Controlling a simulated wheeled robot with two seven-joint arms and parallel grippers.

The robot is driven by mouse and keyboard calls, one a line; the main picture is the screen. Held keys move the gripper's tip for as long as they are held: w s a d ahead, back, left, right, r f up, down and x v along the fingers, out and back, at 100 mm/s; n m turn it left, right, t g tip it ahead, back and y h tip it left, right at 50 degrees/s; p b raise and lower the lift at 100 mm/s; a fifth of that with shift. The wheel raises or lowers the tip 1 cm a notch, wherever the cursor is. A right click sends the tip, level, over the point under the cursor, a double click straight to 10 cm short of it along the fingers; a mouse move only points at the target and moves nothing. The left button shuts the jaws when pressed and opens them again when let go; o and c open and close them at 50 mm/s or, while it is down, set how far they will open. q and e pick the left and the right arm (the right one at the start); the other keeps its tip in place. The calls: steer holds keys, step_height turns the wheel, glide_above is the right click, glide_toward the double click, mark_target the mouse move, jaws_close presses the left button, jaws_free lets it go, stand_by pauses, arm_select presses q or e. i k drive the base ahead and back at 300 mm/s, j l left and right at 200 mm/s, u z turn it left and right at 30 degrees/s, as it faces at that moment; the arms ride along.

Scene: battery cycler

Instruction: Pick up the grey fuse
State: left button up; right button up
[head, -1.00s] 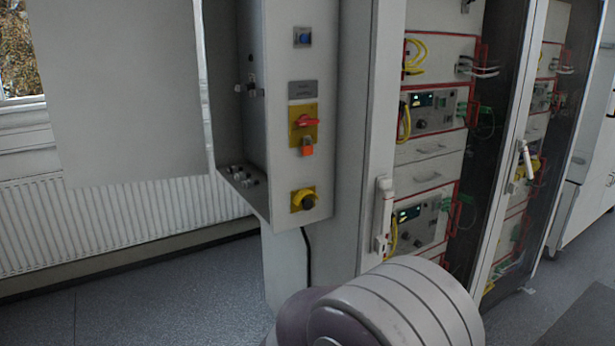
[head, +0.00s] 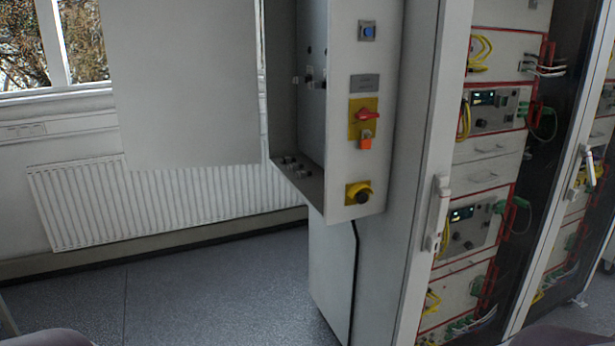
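An open wall-mounted switch box (head: 370,195) stands at the middle of the head view, its door panel (head: 185,90) swung out to the left. Several small dark and light pieces (head: 290,163) sit on the floor of the box at its left edge, and a few more fittings (head: 310,80) are on its inner wall. They are too small to tell which, if any, is the grey fuse. Neither of my grippers is in view; only rounded parts of my own body show at the bottom corners.
The box front carries a red rotary switch (head: 367,114) and a yellow-backed knob (head: 359,192). A tall rack (head: 485,150) with yellow and green cables and a glass door stands right. A radiator (head: 150,200) runs below the window. The floor (head: 200,290) left is clear.

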mark_target(301, 174)
steer(key=z, duration=0.3)
steer(key=i+j+z, duration=0.2)
steer(key=j+z, duration=0.25)
steer(key=j, duration=0.7)
steer(key=j+z, duration=0.5)
steer(key=j, duration=1.1)
steer(key=i+j, duration=0.5)
steer(key=i, duration=0.15)
steer(key=i+j, duration=0.55)
steer(key=i, duration=0.1)
